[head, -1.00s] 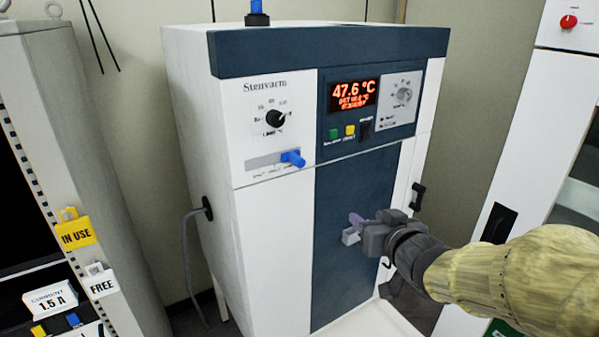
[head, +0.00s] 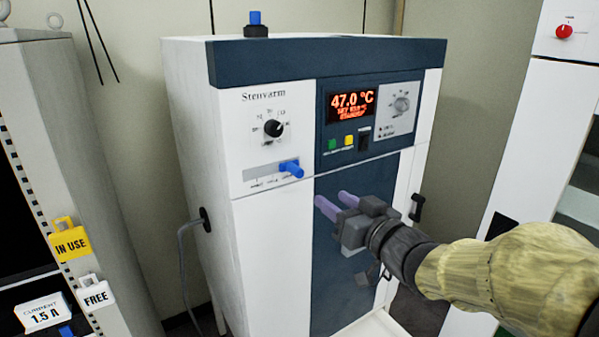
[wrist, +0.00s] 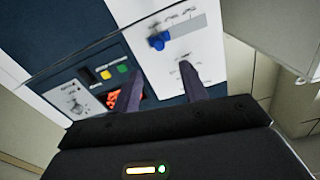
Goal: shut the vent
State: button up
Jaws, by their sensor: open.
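The lever also shows in the wrist view (wrist: 159,41), beyond my fingertips. A blue-topped knob (head: 255,20) stands on top of the cabinet. I cannot tell which of these is the vent. My gripper (head: 334,205) is open and empty, in front of the cabinet, below and right of the lever and apart from it. Its purple fingers (wrist: 160,85) show in the wrist view.
A black rotary knob (head: 273,128) is above the lever. Green and yellow buttons (head: 348,142) sit below the display. A grey rack with IN USE (head: 70,242) and FREE (head: 96,295) tags stands at left. A white cabinet (head: 520,130) stands at right.

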aim_at(301, 175)
jog(key=p+x, duration=0.4)
jog(key=x, duration=1)
jog(key=shift+w, duration=0.15)
grip_shut()
